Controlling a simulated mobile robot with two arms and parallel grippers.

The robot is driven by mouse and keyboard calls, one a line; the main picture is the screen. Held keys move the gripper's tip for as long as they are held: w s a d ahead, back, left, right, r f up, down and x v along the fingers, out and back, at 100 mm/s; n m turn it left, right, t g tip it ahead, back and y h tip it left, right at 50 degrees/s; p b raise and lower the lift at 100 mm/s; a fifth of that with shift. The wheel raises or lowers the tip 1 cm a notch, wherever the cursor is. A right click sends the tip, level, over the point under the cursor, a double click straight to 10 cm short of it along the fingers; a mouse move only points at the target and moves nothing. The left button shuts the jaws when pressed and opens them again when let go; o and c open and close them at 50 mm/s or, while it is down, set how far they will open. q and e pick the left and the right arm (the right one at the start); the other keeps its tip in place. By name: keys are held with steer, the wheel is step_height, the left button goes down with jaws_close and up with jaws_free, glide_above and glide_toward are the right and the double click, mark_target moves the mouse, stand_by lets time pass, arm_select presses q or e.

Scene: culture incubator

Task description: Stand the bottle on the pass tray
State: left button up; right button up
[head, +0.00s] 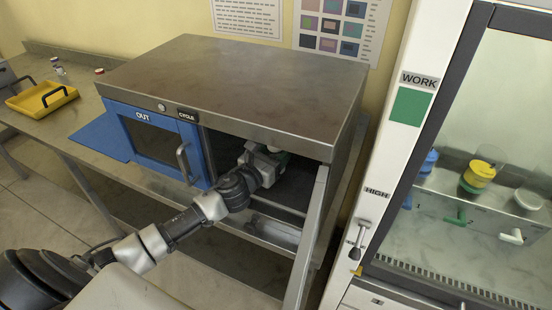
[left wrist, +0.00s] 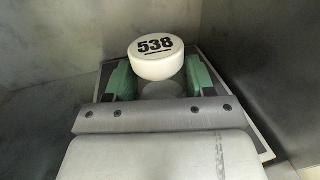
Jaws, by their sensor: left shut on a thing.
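The bottle (left wrist: 158,60) shows in the left wrist view as a white cap marked 538, with a little of the pale body below. My left gripper (left wrist: 160,86) is shut on it, a green finger on each side. In the head view the left gripper (head: 277,155) reaches into the opening of the steel cabinet, and the bottle cannot be made out there. A flat grey plate with a pale edge (left wrist: 262,150), perhaps the pass tray, lies beneath the gripper inside. I cannot tell whether the bottle touches it. My right gripper is not in view.
The steel cabinet (head: 235,85) has a blue-framed door (head: 115,122) marked OUT on its left. A yellow tray (head: 42,99) with black handles sits on the bench at far left. The hood (head: 470,230) at right holds several coloured containers. Cabinet walls stand close around the gripper.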

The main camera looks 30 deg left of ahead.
arm_select(q)
steer(key=shift+w+d, duration=0.1)
steer(key=shift+w, duration=0.2)
steer(key=shift+f, duration=1.75)
steer(key=shift+f+b, duration=0.15)
steer(key=shift+b, duration=0.25)
steer(key=o, duration=1)
steer(key=shift+r, duration=0.2)
steer(key=s, duration=0.3)
steer(key=s+a+b, duration=0.1)
steer(key=s, duration=0.3)
steer(key=s+b, duration=0.1)
steer(key=s, duration=0.2)
steer(key=shift+s+a+f, duration=0.15)
steer(key=shift+s+a, duration=0.1)
steer(key=shift+s, duration=0.05)
steer(key=shift+s+a, duration=0.15)
steer(key=shift+s, duration=0.6)
